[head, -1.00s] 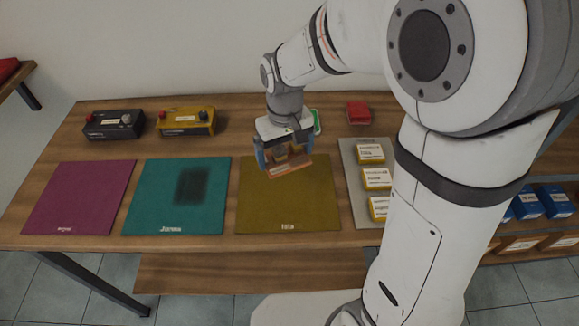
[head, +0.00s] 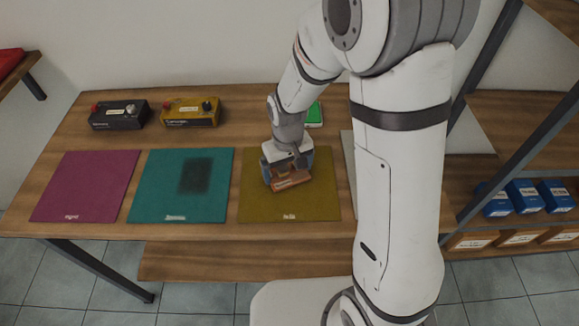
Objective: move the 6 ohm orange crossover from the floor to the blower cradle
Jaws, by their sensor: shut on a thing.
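My gripper (head: 284,172) is over the olive-yellow mat on the wooden table, pointing down. It is shut on an orange-brown crossover board (head: 290,180), which shows below and between the fingers. The board is tilted a little in the picture. I cannot tell whether it touches the olive mat (head: 317,206) or hangs just above it. The board's marking is too small to read. I cannot make out anything that is clearly a blower cradle.
A teal mat (head: 150,190) with a dark square patch and a magenta mat (head: 85,185) lie to the left. A black box (head: 118,118) and a yellow box (head: 190,116) stand behind. Blue boxes (head: 525,197) sit on a right shelf behind a dark post. My arm hides the table's right part.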

